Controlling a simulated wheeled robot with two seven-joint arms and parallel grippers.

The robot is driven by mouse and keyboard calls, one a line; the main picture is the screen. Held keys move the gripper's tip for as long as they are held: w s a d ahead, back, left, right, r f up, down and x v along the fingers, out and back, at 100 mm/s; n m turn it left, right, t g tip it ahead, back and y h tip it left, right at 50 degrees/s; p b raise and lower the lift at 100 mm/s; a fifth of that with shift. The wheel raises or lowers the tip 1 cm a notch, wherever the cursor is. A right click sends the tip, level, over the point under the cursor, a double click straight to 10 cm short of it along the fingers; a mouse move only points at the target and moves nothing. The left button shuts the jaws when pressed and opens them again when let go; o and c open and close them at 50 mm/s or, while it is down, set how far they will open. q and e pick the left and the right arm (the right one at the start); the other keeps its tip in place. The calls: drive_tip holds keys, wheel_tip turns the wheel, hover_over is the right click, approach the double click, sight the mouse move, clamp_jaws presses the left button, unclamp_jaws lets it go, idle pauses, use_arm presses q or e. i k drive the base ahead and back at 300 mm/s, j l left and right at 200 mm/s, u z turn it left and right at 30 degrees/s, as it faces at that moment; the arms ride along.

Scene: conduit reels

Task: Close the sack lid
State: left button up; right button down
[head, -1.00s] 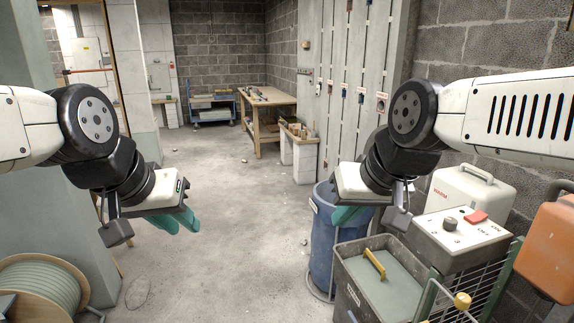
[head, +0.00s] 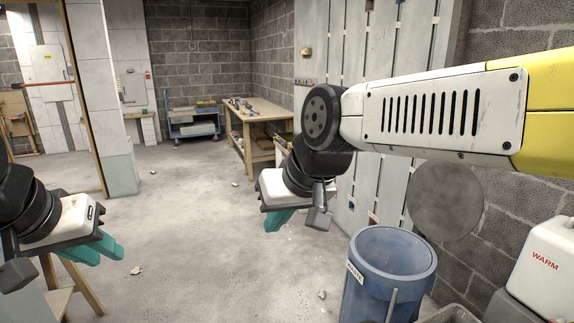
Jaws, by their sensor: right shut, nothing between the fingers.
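The sack holder is a round blue bin (head: 385,285) at the lower right in the head view, with its mouth uncovered. A grey round disc (head: 446,200), which looks like its lid, stands upright behind the bin near the wall. My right gripper (head: 280,219) is shut and empty, left of the bin and apart from the disc. My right forearm passes above the disc. My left gripper (head: 103,247) is at the lower left, far from the bin. Its teal fingers are seen edge-on, and I cannot tell whether they are apart.
A white case marked WARM (head: 545,262) stands at the right edge. A wooden workbench (head: 262,115) and a blue cart (head: 193,123) are at the back. A wooden trestle (head: 75,285) is at the lower left.

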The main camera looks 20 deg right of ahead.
sight(446, 200)
drive_tip(key=i+z, duration=0.25)
drive_tip(key=i, duration=0.2)
drive_tip(key=i+z, duration=0.25)
drive_tip(key=i, duration=0.2)
drive_tip(key=i+j+z, duration=0.25)
drive_tip(key=i, duration=0.2)
drive_tip(key=i+l+z, duration=0.2)
drive_tip(key=i+z, duration=0.2)
drive_tip(key=i+l+z, duration=0.1)
drive_tip(key=i+z, duration=0.5)
drive_tip(key=z, duration=0.15)
